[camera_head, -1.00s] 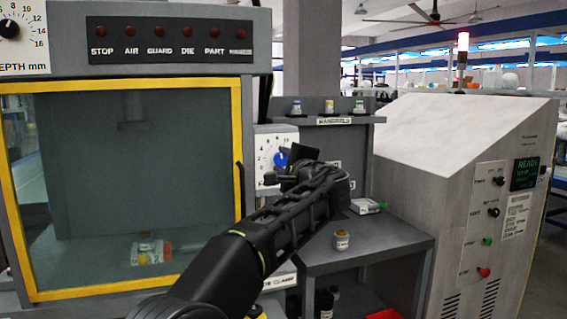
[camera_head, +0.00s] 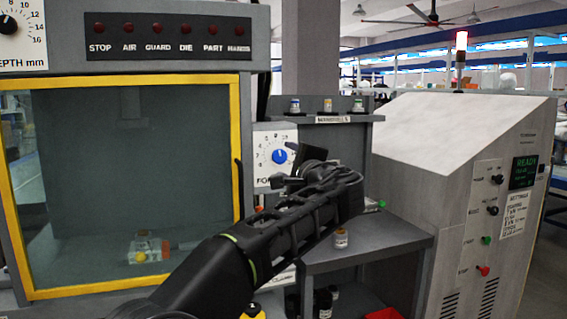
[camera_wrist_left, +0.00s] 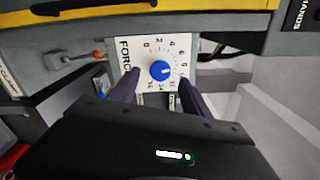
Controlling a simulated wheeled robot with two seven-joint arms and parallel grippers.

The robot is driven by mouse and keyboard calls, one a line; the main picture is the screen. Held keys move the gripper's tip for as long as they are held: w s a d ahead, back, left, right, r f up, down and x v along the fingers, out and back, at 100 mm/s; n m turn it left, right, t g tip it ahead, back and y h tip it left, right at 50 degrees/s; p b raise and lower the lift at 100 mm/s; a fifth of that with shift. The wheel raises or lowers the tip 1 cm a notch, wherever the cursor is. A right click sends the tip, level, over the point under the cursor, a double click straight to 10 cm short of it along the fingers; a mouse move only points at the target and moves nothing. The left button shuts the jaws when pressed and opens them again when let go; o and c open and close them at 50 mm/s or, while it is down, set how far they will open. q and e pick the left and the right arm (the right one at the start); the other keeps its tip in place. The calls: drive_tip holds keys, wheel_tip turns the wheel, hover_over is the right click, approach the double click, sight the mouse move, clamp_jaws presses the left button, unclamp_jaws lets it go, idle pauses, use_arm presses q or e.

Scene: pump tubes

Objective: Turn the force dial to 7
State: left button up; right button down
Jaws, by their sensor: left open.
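The force dial is a blue round knob (camera_head: 279,156) on a white numbered plate (camera_head: 263,140), right of the yellow-framed window. In the left wrist view the knob (camera_wrist_left: 160,70) sits ahead, between my two fingers in the picture. A small pale mark shows on its right part there; I cannot tell exactly which number it points at. My left gripper (camera_head: 287,182) is open, just below and right of the knob in the head view, with a finger on each side of the plate in the left wrist view. It appears apart from the knob. My right gripper is not in view.
The depth dial (camera_head: 9,25) is at the top left. A small lever with an orange tip (camera_wrist_left: 97,54) lies left of the force plate in the wrist view. A control cabinet (camera_head: 450,140) stands at right.

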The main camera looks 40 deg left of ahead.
use_arm(q)
drive_tip(key=v, duration=0.3)
drive_tip(key=shift+s+d, duration=0.1)
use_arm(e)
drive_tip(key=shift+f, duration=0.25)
